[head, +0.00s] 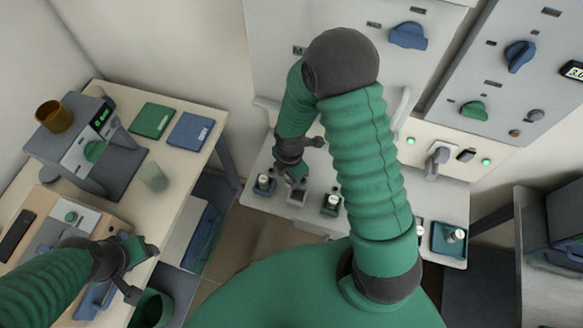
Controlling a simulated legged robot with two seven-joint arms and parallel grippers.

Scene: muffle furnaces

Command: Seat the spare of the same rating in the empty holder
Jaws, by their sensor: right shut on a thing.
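My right gripper (293,172) is low over the white bench in front of the furnace, just above a grey holder (297,198). It is shut on a small part that is mostly hidden by the fingers; its rating cannot be read. The grey holder shows no pale cartridge in it. My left gripper (140,270) is open and empty over the left table.
The left table holds a grey instrument (75,140) with a brown cup (54,116), green (152,120) and blue (190,131) pads, and a clear beaker (153,177). The furnace panel (350,35) stands behind the bench. A dark grey cabinet (535,240) is at right.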

